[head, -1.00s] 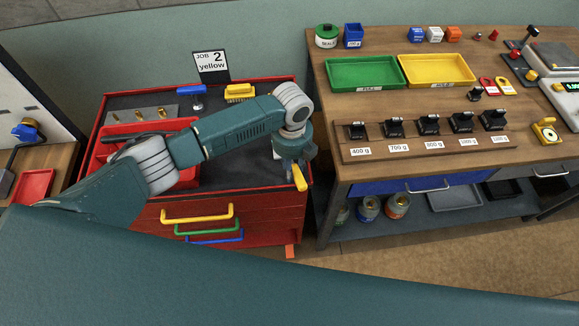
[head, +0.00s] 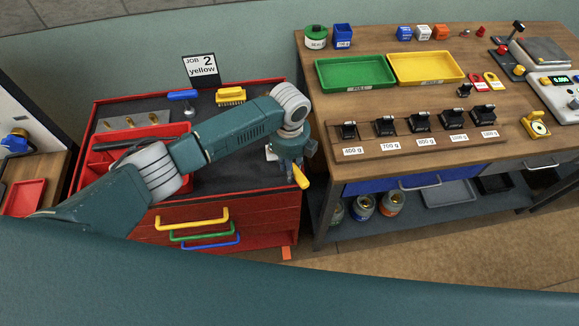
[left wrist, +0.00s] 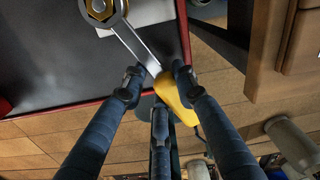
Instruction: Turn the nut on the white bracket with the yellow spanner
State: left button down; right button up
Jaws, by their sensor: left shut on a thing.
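My left gripper (left wrist: 158,75) is shut on the yellow handle of the spanner (left wrist: 172,97), which also shows below the gripper (head: 289,160) in the head view (head: 301,178). The spanner's metal shaft runs up and left in the wrist view. Its head lies around the brass-coloured nut (left wrist: 99,6); how deep it sits I cannot tell. The white bracket (left wrist: 146,14) is partly cut off by the top edge there, and in the head view my arm mostly hides it, at the front right of the red cabinet's top. My right gripper is not in view.
A wooden bench (head: 350,190) stands close on the right, across a narrow gap.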

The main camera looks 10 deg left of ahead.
pick_arm(q)
jog(key=shift+w+d+n, duration=0.55)
jog(key=shift+d+n, duration=0.05)
jog(key=shift+n, duration=0.3)
jog(key=shift+w+d+n, duration=0.45)
jog(key=shift+w+n, duration=0.1)
jog(key=shift+n, duration=0.35)
jog(key=shift+s+a+r+m, duration=0.1)
jog(key=shift+s+a+m, duration=0.15)
jog(key=shift+m, duration=0.15)
jog(key=shift+s+a+m+p, duration=0.25)
jog(key=shift+s+m+p, duration=0.15)
jog(key=shift+m, duration=0.2)
